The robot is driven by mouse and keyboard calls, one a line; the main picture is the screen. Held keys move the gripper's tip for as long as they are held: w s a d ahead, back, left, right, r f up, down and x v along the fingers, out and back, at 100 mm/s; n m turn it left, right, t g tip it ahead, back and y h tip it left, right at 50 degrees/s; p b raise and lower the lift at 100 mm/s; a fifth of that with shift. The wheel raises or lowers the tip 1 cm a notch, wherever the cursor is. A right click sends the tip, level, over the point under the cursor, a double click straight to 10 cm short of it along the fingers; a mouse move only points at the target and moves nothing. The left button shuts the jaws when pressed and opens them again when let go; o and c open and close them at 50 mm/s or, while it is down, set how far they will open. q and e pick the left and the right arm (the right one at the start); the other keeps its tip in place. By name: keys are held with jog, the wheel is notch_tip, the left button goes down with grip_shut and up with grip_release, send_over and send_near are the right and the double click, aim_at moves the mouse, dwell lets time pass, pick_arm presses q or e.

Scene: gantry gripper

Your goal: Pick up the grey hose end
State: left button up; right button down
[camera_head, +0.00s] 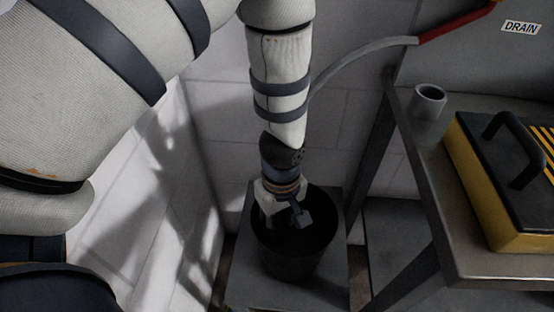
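A grey hose (362,62) runs from a red pipe piece (450,24) at the upper right. It curves down to the left and passes behind my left forearm. Its free end is hidden, so I cannot tell where it lies. My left gripper (286,217) points down at the mouth of a dark bucket (290,262), with its fingers over or just inside the opening. My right gripper is out of view.
The bucket stands on a grey platform (240,285) close to the white wall. On the right, a metal table (432,185) carries a grey cup (428,103) and a yellow-and-black case (492,190) with a handle. A "DRAIN" label (521,27) is at the upper right.

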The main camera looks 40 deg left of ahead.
aim_at(280, 240)
pick_arm(q)
jog(key=f, duration=0.3)
jog(key=f+b, duration=0.1)
jog(key=f, duration=0.5)
jog(key=shift+s+d, duration=0.15)
jog(key=shift+d, duration=0.1)
jog(key=shift+r, duration=0.1)
jog(key=shift+c, duration=0.2)
grip_shut()
